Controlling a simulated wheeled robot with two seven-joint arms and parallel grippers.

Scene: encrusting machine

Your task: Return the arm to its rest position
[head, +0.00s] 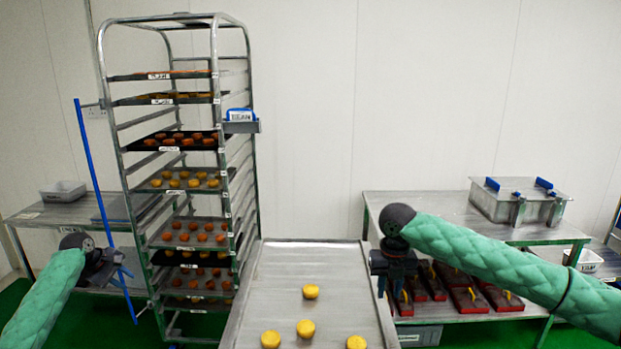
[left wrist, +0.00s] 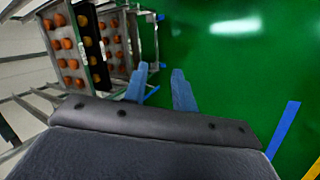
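My left arm in a green sleeve comes in from the lower left in the head view. Its gripper (head: 121,268) hangs in front of the left side table, left of the rack. In the left wrist view its two blue fingers (left wrist: 159,88) are apart with only green floor between them. My right arm reaches in from the right in the head view. Its gripper (head: 388,284) points down at the right edge of the metal tray table, close to the right bench. Its finger gap is too small to judge, and no held object shows.
A wheeled rack (head: 215,120) holds several trays of orange and yellow pastries. The tray table (head: 270,290) bears several yellow pieces. A right bench (head: 440,207) carries a lidded metal box (head: 518,203), with red-brown trays (head: 467,300) below. A grey bin (head: 63,191) stands on the left table (head: 30,214).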

